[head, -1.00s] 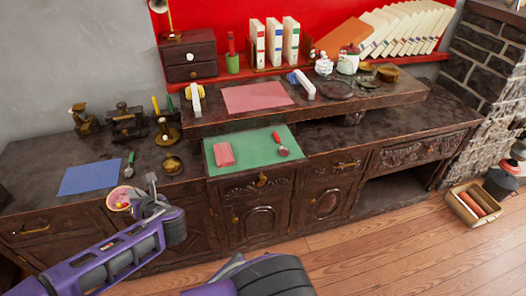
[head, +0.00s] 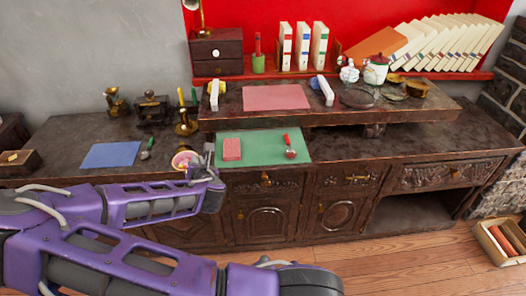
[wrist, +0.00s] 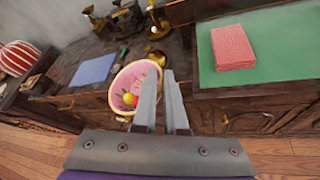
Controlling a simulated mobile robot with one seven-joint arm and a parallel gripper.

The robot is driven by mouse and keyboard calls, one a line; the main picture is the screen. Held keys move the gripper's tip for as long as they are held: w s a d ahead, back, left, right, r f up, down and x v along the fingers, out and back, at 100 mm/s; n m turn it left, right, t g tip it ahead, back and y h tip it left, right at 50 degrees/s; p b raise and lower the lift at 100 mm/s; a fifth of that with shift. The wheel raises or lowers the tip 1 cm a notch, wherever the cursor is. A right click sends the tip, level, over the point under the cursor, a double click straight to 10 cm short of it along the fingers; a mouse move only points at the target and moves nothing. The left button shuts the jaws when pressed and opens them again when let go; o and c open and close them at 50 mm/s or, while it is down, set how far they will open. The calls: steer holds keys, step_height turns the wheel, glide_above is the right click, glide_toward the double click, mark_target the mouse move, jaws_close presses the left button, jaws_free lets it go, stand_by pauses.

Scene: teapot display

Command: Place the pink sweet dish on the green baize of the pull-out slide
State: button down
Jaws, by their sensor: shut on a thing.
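My gripper (head: 208,153) is shut on the rim of the pink sweet dish (head: 183,160), left of the pull-out slide in the head view. In the wrist view my two fingers (wrist: 162,78) pinch the right side of the dish (wrist: 142,73). It looks tilted, with a yellow ball and red and green bits inside. The green baize (head: 262,143) lies on the slide, right of the dish and apart from it; it also shows in the wrist view (wrist: 275,50). My fingers and wrist partly hide the dish in the head view.
A pink block (head: 232,149) lies on the baize's left part, and a red-handled scoop (head: 290,152) on its right. Bare baize lies between them. A brass candlestick (head: 186,123) stands behind the dish. A raised shelf (head: 350,118) runs behind the slide.

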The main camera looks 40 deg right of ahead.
steer(key=s+d+r+m+g+h+b, duration=0.1)
steer(key=s+d+r+m+g+h, duration=0.2)
steer(key=d, duration=0.9)
steer(key=d+r+m+g+h+b, duration=0.15)
steer(key=d+m+h, duration=0.3)
steer(key=d, duration=0.75)
steer(key=b, duration=0.1)
glide_above(269, 154)
steer(key=shift+g+y, duration=0.25)
steer(key=shift+g, duration=0.2)
step_height(269, 154, down, 5)
steer(key=shift+r, duration=0.1)
steer(key=shift+m, duration=0.25)
step_height(269, 154, down, 4)
steer(key=shift+f+b, duration=0.15)
steer(key=shift+b, duration=0.55)
steer(key=c, duration=1)
jaws_free()
steer(key=shift+o, duration=0.2)
